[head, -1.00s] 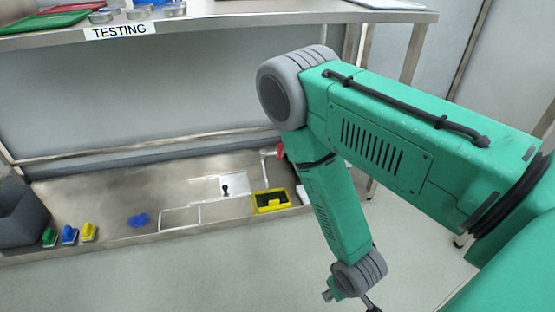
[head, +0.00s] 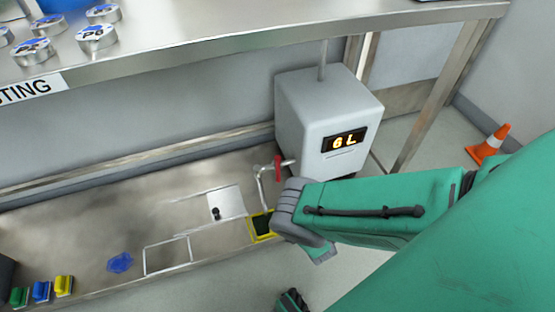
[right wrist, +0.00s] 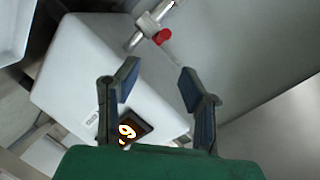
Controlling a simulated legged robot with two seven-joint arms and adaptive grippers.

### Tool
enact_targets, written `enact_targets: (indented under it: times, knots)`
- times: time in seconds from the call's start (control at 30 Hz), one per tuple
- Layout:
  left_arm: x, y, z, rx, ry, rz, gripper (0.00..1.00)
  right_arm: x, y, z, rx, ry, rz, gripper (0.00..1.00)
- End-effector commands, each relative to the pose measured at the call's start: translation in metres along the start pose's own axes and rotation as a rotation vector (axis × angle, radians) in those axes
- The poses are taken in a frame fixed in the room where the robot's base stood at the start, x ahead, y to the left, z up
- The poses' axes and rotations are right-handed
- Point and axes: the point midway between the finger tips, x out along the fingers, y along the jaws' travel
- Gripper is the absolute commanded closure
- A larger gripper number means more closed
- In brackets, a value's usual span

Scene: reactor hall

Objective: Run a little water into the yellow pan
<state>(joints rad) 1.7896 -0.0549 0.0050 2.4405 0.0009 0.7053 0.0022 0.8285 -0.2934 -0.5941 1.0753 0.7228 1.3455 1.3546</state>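The yellow pan (head: 261,225) has a dark inside and sits on the steel counter's right part; my right arm hides its right side. A tap with a red handle (head: 277,168) comes off a grey water tank (head: 330,110) whose display reads 6 L. In the right wrist view my right gripper (right wrist: 158,80) is open and empty, in front of the tank (right wrist: 85,65). The tap's red handle (right wrist: 162,36) lies beyond the fingertips, apart from them. My left gripper is not in view.
A white plate with a black knob (head: 225,205), a wire frame (head: 167,256), a blue blob (head: 120,262) and coloured brushes (head: 42,290) lie on the counter. A shelf (head: 250,35) overhangs behind. An orange cone (head: 489,143) stands on the floor at right.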

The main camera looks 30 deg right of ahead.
Motion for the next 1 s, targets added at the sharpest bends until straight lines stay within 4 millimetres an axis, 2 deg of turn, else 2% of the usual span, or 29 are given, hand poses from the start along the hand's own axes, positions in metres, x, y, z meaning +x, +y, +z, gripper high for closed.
enact_targets:
  times: [0.17,0.5,0.7,0.83,1.0]
  knots:
    - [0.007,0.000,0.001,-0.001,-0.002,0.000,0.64,0.013,-0.001,0.004,0.016,0.002,-0.013,0.64]
    - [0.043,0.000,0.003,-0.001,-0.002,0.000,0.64,0.084,0.004,0.004,0.019,0.000,-0.011,0.64]
    - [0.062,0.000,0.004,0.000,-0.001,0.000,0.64,0.119,0.003,0.004,0.017,0.000,-0.009,0.64]
    - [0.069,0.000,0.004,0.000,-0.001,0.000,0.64,0.132,0.001,0.003,0.017,-0.001,-0.009,0.64]
    - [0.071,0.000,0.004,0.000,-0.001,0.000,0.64,0.139,0.000,0.002,0.016,-0.001,-0.007,0.64]
